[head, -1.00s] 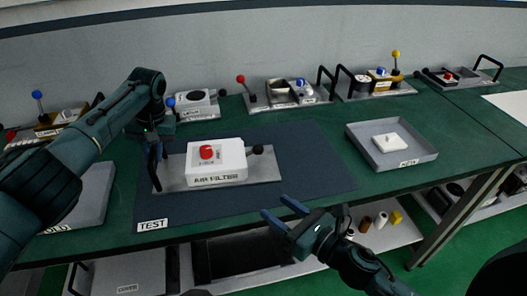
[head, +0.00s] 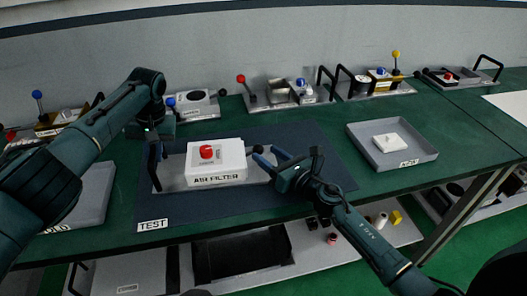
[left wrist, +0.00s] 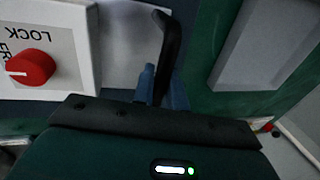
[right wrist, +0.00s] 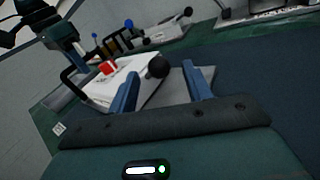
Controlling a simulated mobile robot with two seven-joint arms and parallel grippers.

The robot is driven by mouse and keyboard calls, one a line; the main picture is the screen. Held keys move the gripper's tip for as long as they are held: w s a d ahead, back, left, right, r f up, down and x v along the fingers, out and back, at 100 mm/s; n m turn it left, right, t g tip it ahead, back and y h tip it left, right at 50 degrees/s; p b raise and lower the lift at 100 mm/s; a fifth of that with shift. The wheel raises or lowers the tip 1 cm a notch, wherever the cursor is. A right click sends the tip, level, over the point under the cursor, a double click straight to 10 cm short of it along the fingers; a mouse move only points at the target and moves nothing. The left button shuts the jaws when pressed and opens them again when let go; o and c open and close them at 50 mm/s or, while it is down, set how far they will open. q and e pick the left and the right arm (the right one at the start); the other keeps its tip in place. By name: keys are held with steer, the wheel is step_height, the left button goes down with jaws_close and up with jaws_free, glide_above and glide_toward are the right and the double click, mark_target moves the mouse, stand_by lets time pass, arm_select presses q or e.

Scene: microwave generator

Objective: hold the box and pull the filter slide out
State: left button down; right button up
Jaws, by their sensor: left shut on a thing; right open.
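The white air filter box (head: 216,163) with a red knob (head: 206,151) sits on a metal plate on the dark test mat (head: 300,140). The knob and the word LOCK show in the left wrist view (left wrist: 30,68). My left gripper (left wrist: 162,85) is shut on the black handle (left wrist: 168,50) at the plate's left end. My right gripper (head: 268,157) is open at the box's right side, by the slide's black ball knob (head: 258,149). In the right wrist view the ball (right wrist: 159,67) lies beyond and between the open fingers (right wrist: 165,88), seemingly not gripped.
A grey tray (head: 425,155) with a white part (head: 390,142) stands to the right. Another grey tray (head: 95,195) is at the left. Several other devices line the back of the green table. A lower shelf (head: 360,232) holds small coloured items.

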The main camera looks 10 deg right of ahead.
steer(key=shift+x, duration=1.3)
steer(key=shift+c, duration=0.3)
steer(key=shift+d+f, duration=0.15)
jaws_close()
